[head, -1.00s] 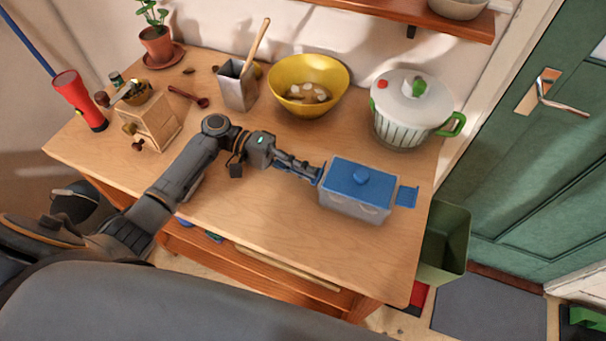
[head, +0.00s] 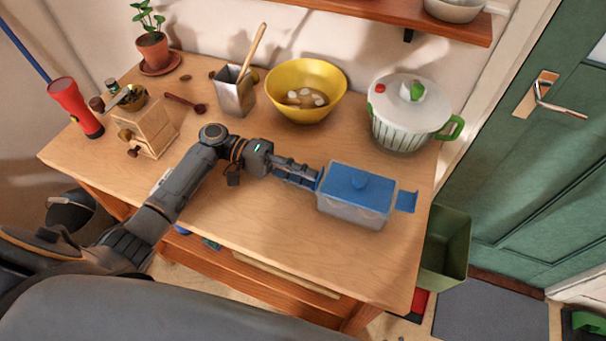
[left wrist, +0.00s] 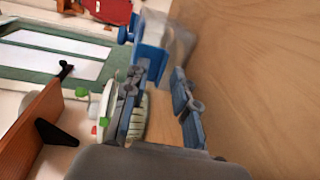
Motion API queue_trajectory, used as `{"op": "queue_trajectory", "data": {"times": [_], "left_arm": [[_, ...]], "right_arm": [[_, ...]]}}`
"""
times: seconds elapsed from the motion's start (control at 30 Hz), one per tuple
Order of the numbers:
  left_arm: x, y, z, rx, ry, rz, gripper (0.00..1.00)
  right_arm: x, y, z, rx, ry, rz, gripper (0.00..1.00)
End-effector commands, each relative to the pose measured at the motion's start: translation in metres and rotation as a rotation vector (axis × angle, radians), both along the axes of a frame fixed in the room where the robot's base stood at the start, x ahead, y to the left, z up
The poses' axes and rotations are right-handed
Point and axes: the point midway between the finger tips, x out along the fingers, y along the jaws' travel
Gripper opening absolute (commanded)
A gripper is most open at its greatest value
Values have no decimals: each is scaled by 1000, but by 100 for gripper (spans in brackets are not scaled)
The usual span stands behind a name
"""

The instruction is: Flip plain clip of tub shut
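The tub (head: 352,209) is a pale grey box with a blue lid (head: 350,178) and a round knob, at the right front of the worktop. One blue clip (head: 406,201) sticks out from its right end. Another blue clip (head: 319,181) is at its left end, partly hidden by my left gripper (head: 317,180). In the left wrist view that clip (left wrist: 150,62) shows just beyond the fingertips. My left gripper (left wrist: 160,105) has its fingers apart there, with nothing visibly held. I cannot tell whether it touches the clip. My right gripper is out of view.
A white pot (head: 406,125) with green handles stands behind the tub, and a yellow bowl (head: 305,108) is further left. A metal utensil holder (head: 233,97) and a wooden grinder (head: 148,128) stand further left. The front of the worktop (head: 270,225) is clear.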

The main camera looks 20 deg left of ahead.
Motion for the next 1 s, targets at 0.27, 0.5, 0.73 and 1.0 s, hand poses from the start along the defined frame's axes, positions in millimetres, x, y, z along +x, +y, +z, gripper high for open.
{"op": "queue_trajectory", "data": {"times": [0.27,0.5,0.73,1.0], "left_arm": [[1,24,2,2,0,2,27],[3,62,7,2,1,2,27],[2,75,8,-1,0,-1,27],[2,75,9,0,0,0,27]], "right_arm": [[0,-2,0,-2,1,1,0],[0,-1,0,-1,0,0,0],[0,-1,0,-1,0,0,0],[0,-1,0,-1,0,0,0]]}}
